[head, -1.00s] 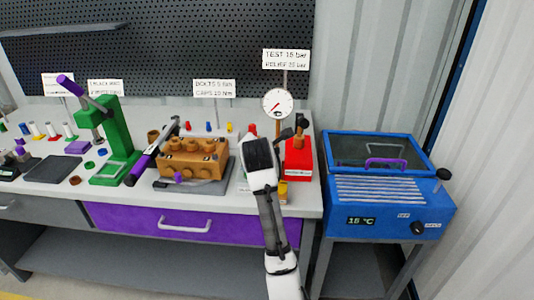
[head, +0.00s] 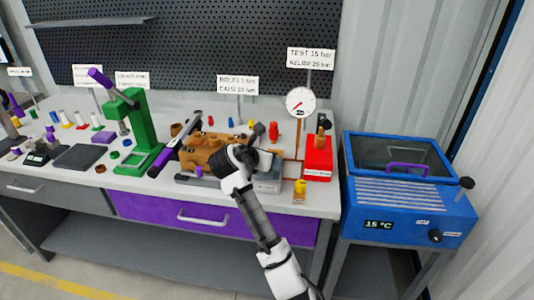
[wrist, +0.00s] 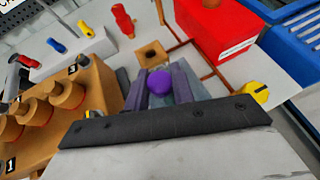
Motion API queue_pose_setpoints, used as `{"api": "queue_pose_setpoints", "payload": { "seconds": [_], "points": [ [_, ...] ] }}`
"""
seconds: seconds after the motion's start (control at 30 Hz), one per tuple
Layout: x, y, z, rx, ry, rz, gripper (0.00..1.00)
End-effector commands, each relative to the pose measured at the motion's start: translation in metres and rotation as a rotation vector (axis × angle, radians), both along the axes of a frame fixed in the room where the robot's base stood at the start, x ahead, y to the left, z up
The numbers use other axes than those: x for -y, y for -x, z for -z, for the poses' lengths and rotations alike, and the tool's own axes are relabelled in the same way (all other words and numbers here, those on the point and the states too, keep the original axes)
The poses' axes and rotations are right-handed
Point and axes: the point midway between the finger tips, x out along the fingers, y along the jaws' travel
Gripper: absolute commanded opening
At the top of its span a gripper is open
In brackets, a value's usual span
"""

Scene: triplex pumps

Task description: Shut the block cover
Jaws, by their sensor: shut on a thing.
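The brown pump block (head: 208,150) sits on a grey base on the bench, with round caps along its top. In the wrist view the block (wrist: 85,95) fills the left side, with the numbers 1 and 3 on it. My gripper (head: 243,157) is at the block's right end. In the wrist view my gripper (wrist: 160,84) has its two grey fingers closed around a purple knob (wrist: 159,81). What the knob belongs to is hidden by the gripper. I cannot make out a separate cover or how far open it stands.
A red box (head: 318,160) and the pressure gauge (head: 300,102) stand right of the block. A torque-wrench-like tool (head: 176,145) and green press (head: 141,130) stand left. A yellow-topped part (head: 300,187) is near the front edge. The blue 15 °C unit (head: 405,190) is further right.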

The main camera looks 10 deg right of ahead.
Motion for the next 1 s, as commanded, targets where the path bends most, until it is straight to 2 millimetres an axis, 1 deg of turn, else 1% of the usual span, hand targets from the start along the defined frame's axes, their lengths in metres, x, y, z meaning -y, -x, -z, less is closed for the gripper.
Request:
{"api": "queue_pose_setpoints", "payload": {
  "seconds": [0.43, 0.47, 0.6, 0.63, 0.87, 1.0],
  "points": [
    [-0.0012, -0.0004, 0.0011, -0.005, 0.014, -0.002, 0.0],
    [-0.0013, -0.0004, 0.0012, -0.005, 0.014, -0.002, 0.26],
    [-0.0012, -0.0004, 0.0012, -0.004, 0.013, -0.001, 0.44],
    [-0.0012, -0.0004, 0.0011, -0.004, 0.012, -0.002, 0.46],
    [-0.0009, -0.0003, 0.0008, -0.004, 0.011, 0.0, 0.46],
    [-0.0045, 0.004, -0.0016, -0.003, 0.011, -0.001, 0.46]
  ]
}}
